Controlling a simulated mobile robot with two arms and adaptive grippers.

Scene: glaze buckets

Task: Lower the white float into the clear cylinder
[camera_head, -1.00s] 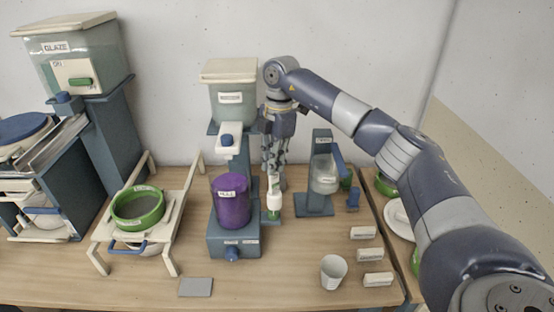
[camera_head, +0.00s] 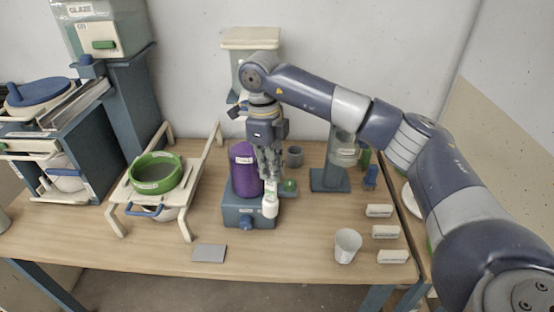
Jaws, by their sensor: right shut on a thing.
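My right gripper (camera_head: 270,178) is shut on the white float (camera_head: 270,205), which hangs below the fingers, roughly upright. It is in front of the right part of the purple container's blue base (camera_head: 238,215); I cannot tell whether it touches anything. A clear vessel (camera_head: 344,152), which may be the clear cylinder, is on a blue stand (camera_head: 328,180) to the right of the gripper, partly hidden by my right arm. The float is apart from this vessel. My left gripper is not in view.
The purple container (camera_head: 244,172) is close left of my gripper. A small green object (camera_head: 290,185) and a grey cup (camera_head: 294,156) are close on the right. A white cup (camera_head: 347,245) and several label blocks (camera_head: 385,232) are at the front right. The front middle of the table (camera_head: 290,250) is clear.

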